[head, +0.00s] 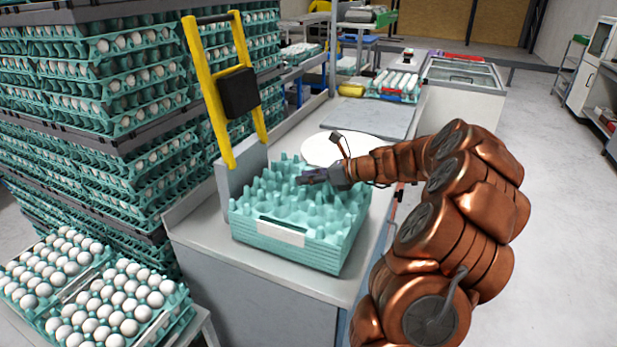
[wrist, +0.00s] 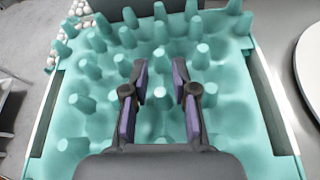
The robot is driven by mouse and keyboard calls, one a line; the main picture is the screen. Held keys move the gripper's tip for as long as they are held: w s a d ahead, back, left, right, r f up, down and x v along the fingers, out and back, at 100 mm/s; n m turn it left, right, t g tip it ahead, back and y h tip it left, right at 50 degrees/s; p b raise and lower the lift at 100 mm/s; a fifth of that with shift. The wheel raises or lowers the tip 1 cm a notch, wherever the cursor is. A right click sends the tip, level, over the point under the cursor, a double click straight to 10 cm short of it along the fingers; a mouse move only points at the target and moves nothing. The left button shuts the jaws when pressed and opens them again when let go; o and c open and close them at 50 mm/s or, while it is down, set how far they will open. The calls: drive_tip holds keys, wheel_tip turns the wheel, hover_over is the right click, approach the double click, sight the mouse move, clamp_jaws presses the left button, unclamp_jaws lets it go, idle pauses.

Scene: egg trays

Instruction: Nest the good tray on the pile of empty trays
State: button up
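The pile of empty teal trays (head: 335,256) stands on the grey counter, nested and level, with a pale label on its front. No eggs show in its top tray (wrist: 112,112), which fills most of the wrist view. I cannot tell whether this top tray is the good tray; no separate loose empty tray shows. My gripper (head: 308,176) is over the middle of the pile, pointing down to the left. In the wrist view my gripper (wrist: 160,80) has its two fingers apart, with a tray peg visible between them. Whether the fingertips touch the tray is unclear.
A yellow frame with a black box (head: 239,92) rises behind the pile. A white round plate (head: 340,150) lies just beyond it on the counter (head: 205,225). Tall stacks of egg-filled trays (head: 125,145) stand at left. Egg trays (head: 180,325) sit low at front left.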

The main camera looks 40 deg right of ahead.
drive_tip(key=shift+o, duration=1.1)
drive_tip(key=v, duration=1.2)
wheel_tip(320, 180, up, 8)
drive_tip(key=p, duration=0.7)
drive_tip(key=shift+p, duration=0.35)
